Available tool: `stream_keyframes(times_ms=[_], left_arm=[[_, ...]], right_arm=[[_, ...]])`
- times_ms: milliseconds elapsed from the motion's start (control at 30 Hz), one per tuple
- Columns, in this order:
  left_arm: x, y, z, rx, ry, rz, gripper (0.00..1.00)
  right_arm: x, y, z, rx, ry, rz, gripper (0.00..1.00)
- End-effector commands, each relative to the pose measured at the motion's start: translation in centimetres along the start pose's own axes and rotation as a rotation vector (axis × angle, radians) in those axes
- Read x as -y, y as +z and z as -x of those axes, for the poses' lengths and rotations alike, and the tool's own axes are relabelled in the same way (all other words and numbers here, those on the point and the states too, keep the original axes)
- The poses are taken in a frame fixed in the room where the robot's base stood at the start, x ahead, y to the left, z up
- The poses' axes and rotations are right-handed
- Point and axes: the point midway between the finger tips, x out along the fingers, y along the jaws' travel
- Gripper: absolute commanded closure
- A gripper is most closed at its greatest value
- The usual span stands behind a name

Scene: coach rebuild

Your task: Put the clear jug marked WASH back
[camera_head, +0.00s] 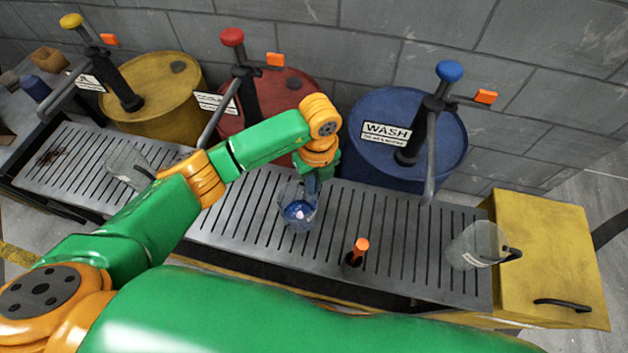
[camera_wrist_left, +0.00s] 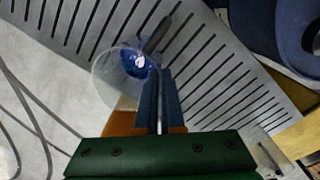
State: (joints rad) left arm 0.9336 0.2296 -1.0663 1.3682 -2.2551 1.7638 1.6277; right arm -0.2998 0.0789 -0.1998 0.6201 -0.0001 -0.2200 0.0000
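A clear jug (camera_head: 298,212) with blue liquid in it is at the middle of the slotted metal grate (camera_head: 215,226), in front of the blue drum marked WASH (camera_head: 385,160). Its own marking cannot be read. My left gripper (camera_head: 314,184) is at its handle side. I cannot tell whether the jug touches the grate. My right gripper is not in view.
Another clear jug (camera_head: 478,245) stands at the grate's right end by a yellow box (camera_head: 550,255). A third (camera_head: 128,166) stands at the left. Red (camera_head: 285,95) and yellow (camera_head: 160,100) drums with pumps stand behind.

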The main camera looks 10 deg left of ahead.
Motion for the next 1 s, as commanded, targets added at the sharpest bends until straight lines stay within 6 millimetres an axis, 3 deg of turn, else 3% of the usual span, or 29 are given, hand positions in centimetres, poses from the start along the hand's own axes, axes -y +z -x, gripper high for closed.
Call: stream_keyframes(times_ms=[233,300,367,667,767,1000], left_arm=[[0.1,0.0,-0.4,0.0,-0.001,0.0,1.0],[0.0,0.0,-0.2,-0.001,-0.001,0.0,0.76],[0.0,0.0,-0.2,-0.001,-0.001,0.0,0.65],[0.0,0.0,0.1,-0.001,-0.001,0.0,0.65],[0.1,0.0,1.1,0.001,-0.004,0.001,0.65],[0.1,0.0,7.3,0.004,-0.007,-0.001,0.65]], right_arm=[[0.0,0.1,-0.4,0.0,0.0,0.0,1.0],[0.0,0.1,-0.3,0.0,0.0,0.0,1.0],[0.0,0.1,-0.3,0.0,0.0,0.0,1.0],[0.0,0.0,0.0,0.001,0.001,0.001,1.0],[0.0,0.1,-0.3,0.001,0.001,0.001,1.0],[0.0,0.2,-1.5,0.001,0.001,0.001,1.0]])
